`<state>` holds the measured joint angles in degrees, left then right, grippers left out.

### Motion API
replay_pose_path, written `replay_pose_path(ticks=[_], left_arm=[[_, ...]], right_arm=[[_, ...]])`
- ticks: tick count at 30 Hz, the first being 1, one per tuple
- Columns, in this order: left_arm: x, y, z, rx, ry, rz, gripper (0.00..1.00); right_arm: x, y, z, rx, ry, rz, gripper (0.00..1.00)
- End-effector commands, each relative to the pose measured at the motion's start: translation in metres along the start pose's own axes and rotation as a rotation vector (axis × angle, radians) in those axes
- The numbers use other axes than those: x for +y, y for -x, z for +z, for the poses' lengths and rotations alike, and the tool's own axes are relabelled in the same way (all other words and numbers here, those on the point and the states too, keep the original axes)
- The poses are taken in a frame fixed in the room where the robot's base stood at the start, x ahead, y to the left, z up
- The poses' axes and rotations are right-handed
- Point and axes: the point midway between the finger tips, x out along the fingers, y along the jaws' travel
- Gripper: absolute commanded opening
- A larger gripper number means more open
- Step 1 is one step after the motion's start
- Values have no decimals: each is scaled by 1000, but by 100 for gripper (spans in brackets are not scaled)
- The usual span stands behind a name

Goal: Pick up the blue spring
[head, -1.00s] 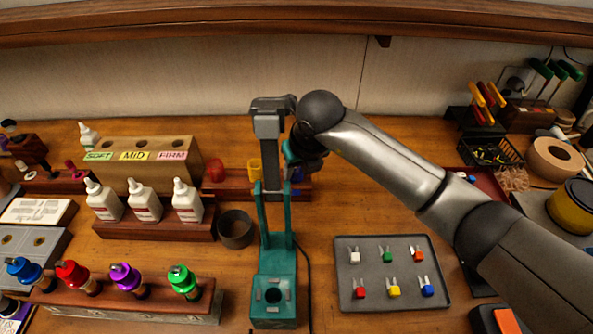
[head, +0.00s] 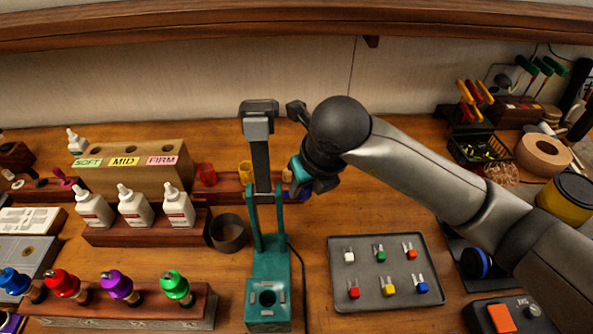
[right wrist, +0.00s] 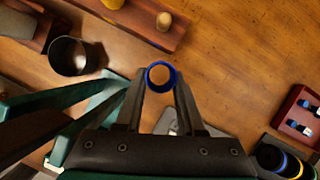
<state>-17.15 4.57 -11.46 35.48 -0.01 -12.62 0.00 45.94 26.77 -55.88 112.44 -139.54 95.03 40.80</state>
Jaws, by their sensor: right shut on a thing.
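My right gripper (right wrist: 161,84) is shut on the blue spring (right wrist: 160,76), which shows as a blue ring between the fingertips in the right wrist view. The spring is held clear of the dark wooden spring rack (right wrist: 120,20), where a pale peg (right wrist: 163,21) stands bare. In the head view the right gripper (head: 305,182) hangs at the right end of the rack (head: 227,190), just right of the green press. Its wrist hides most of the fingers there. The left gripper is not in view.
A green press (head: 268,262) stands close left of the gripper. A red spring (head: 207,174) and a yellow spring (head: 245,172) sit on the rack. A dark round cup (head: 228,232) is left of the press. A grey tray (head: 345,275) of small coloured parts lies to the right.

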Motion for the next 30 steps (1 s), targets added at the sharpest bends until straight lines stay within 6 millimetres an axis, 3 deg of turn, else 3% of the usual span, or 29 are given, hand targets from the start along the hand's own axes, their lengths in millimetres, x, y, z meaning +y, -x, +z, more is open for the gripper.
replay_pose_path(ticks=[9,18,30], left_arm=[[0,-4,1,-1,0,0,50],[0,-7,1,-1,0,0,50],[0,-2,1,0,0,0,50]], right_arm=[[-1,19,-49,2,1,-1,0],[0,33,-83,1,0,-1,0],[0,47,-93,-1,-1,-1,0]])
